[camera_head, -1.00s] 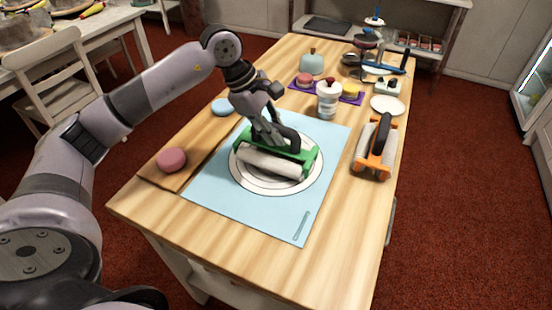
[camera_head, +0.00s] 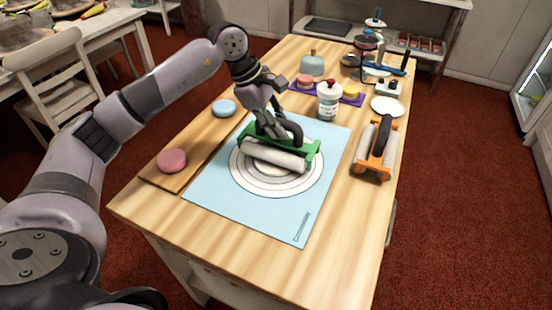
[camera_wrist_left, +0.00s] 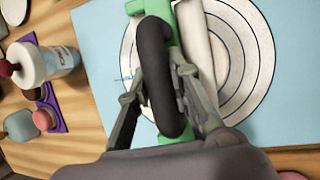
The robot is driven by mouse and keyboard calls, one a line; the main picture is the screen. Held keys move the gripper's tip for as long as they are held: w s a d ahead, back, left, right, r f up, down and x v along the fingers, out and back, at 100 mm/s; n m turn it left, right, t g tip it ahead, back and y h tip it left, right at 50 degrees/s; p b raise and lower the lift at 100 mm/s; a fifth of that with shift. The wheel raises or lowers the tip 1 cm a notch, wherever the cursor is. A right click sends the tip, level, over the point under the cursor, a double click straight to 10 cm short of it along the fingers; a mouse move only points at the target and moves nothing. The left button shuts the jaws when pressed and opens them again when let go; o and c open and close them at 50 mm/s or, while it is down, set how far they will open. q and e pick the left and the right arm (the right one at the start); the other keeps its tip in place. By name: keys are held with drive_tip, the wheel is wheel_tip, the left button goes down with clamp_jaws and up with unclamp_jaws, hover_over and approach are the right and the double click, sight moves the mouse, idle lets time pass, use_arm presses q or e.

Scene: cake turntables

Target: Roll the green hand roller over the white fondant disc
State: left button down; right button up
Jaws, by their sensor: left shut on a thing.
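The green hand roller (camera_head: 274,156) has a green frame, a white cylinder and a black handle. Its cylinder lies across the far half of the white fondant disc (camera_head: 264,181), apparently touching it. The disc is marked with concentric rings and lies on a light blue mat (camera_head: 225,194). My left gripper (camera_head: 271,127) is shut on the roller's handle from above. In the left wrist view the gripper's fingers flank the black handle (camera_wrist_left: 154,72), with the disc (camera_wrist_left: 255,60) beneath. The gripper hides part of the roller. My right gripper is not in view.
An orange roller (camera_head: 374,161) stands right of the mat. A white bottle with a red top (camera_head: 328,103) stands behind it. Pink (camera_head: 172,160) and blue (camera_head: 223,107) macaron-like rounds lie on a board (camera_head: 189,176) at left. The table's near end is clear.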

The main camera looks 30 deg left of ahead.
use_arm(q)
drive_tip(key=shift+s+a+f, duration=0.1)
drive_tip(key=shift+s+f, duration=0.15)
drive_tip(key=shift+f, duration=0.35)
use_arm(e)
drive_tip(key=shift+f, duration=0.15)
use_arm(q)
drive_tip(key=shift+s+f, duration=0.1)
drive_tip(key=shift+s, duration=0.55)
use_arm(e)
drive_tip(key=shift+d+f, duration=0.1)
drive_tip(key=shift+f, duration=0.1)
use_arm(q)
drive_tip(key=shift+r, duration=0.3)
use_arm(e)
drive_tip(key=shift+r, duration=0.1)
